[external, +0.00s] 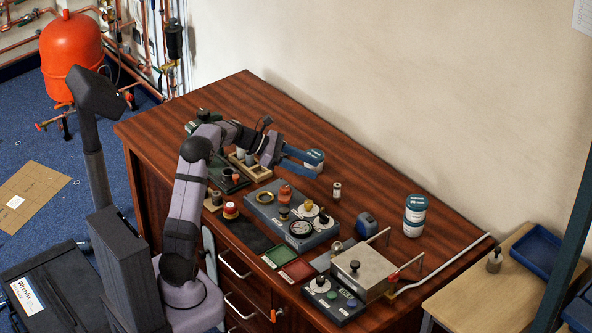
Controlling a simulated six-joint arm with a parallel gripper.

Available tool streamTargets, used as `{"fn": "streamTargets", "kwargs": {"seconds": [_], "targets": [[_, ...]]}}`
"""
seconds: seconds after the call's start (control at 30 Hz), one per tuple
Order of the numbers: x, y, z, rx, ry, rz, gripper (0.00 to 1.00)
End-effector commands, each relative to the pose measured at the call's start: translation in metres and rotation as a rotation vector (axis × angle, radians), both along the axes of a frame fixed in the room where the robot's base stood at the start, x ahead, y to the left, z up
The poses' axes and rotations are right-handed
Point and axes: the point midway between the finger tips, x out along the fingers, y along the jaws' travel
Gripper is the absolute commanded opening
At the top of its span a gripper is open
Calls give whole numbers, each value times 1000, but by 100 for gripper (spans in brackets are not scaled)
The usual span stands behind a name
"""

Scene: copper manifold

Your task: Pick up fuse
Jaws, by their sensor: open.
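My gripper (314,169) has blue fingers, spread apart and empty. A small pale cylinder with a dark band (337,190) stands upright on the desk, to the right of and below the fingertips in the picture. It may be the fuse, but it is too small to be sure. My gripper is apart from it.
A grey panel with a gauge (300,229) lies in front of the cylinder. A blue tape measure (367,224), a larger white and teal can (415,215) and a metal box (364,268) stand to the right. Bare desk surrounds the small cylinder.

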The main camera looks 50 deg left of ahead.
Motion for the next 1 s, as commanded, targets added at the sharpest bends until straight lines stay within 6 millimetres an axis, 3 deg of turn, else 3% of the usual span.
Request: {"fn": "streamTargets", "kwargs": {"seconds": [0.03,0.13,0.77,1.0], "targets": [[0,0,-13,-3,3,0,40],[0,0,-24,1,-1,0,40],[16,-16,-36,2,-2,-1,40],[33,-33,-47,1,-1,-4,40]]}}
